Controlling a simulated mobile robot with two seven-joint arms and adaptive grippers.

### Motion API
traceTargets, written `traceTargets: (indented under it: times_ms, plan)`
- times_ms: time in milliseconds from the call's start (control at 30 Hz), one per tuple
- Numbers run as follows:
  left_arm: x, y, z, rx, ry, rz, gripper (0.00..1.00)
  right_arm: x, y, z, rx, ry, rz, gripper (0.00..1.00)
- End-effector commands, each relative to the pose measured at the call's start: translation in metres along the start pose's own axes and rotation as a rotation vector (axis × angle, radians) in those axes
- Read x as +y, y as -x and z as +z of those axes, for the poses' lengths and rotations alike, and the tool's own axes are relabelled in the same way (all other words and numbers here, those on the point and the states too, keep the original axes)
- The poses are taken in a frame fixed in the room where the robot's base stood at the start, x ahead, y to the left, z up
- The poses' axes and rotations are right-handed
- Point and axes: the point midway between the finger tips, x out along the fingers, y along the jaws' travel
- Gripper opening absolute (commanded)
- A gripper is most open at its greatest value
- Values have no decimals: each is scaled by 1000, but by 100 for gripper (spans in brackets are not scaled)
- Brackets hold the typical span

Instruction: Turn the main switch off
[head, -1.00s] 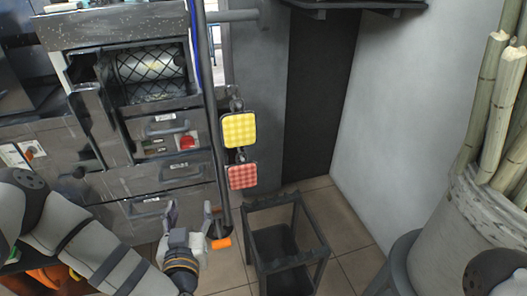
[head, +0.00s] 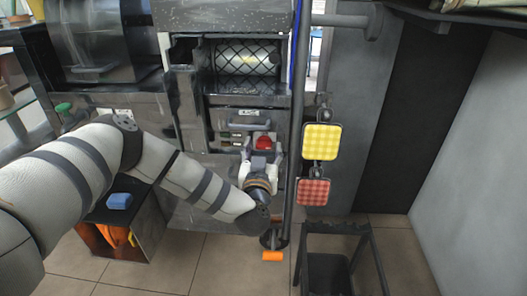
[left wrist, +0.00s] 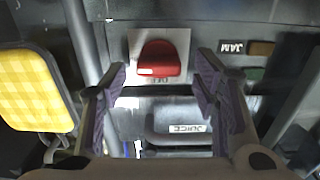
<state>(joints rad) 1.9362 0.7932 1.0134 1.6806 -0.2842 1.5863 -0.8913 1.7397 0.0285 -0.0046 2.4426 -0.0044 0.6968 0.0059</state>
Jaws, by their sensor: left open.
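The red switch (head: 263,142) is a knob on a pale plate on the front of the dark press machine. In the left wrist view the red switch (left wrist: 160,60) shows between the fingertips, with a small label at its edge that seems to read OFF, upside down. My left gripper (head: 263,160) is open in front of the switch, one finger to each side. In the left wrist view the open fingers (left wrist: 160,88) hold nothing, and I see no clear contact with the knob. My right gripper is out of view.
A yellow pad (head: 321,142) and a red checked pad (head: 313,192) hang beside a vertical pole right of the switch. Drawers marked JUICE (left wrist: 186,128) and JAM (left wrist: 231,48) sit close by. A dark stand (head: 337,240) is on the floor.

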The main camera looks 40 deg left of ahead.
Motion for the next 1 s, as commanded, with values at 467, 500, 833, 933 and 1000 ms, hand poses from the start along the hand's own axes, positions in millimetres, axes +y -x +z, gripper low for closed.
traceTargets:
  times_ms: [467,500,833,933,1000]
  plan:
    - [0,0,0,0,1,0,7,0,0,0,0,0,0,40]
    - [0,0,0,0,3,0,7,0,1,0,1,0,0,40]
    - [0,0,-3,1,125,2,7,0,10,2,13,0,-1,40]
    - [0,0,-4,2,205,2,7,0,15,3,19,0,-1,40]
    - [0,0,-3,1,267,2,7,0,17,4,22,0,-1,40]
